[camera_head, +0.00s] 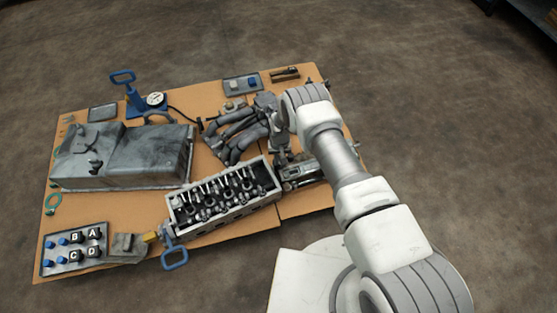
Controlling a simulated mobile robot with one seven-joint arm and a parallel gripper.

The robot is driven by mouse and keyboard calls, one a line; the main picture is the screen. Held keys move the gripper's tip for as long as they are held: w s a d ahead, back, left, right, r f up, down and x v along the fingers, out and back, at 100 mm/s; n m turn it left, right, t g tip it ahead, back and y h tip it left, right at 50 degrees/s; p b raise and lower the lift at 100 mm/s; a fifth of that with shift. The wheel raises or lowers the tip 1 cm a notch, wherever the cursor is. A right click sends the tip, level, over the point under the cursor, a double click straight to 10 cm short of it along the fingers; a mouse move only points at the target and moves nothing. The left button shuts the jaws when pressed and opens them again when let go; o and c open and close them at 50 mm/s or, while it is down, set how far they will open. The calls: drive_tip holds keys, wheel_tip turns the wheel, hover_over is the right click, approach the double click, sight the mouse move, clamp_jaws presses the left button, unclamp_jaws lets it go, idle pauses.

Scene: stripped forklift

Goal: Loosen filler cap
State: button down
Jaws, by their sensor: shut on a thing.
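My gripper (277,142) is at the end of my white arm, over the right part of the cardboard-covered work area. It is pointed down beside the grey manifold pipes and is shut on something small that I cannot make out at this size. A large grey metal housing (150,155) lies at the left, with a raised dark fitting (97,137) on its top left, well apart from my gripper. I cannot tell for certain which part is the filler cap.
A cylinder head (222,202) with valve gear lies at the front middle. Grey manifold pipes (236,130) lie behind it. A blue tool with a gauge (155,99) stands at the back. A lettered tray (75,250) is at front left. Bare cardboard (195,97) shows at the back.

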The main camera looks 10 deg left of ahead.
drive_tip(key=shift+w+d+n, duration=0.15)
drive_tip(key=shift+n, duration=1.35)
drive_tip(key=c, duration=0.9)
unclamp_jaws()
wheel_tip(320, 180, up, 18)
drive_tip(key=p, duration=0.6)
drive_tip(key=shift+f, duration=0.25)
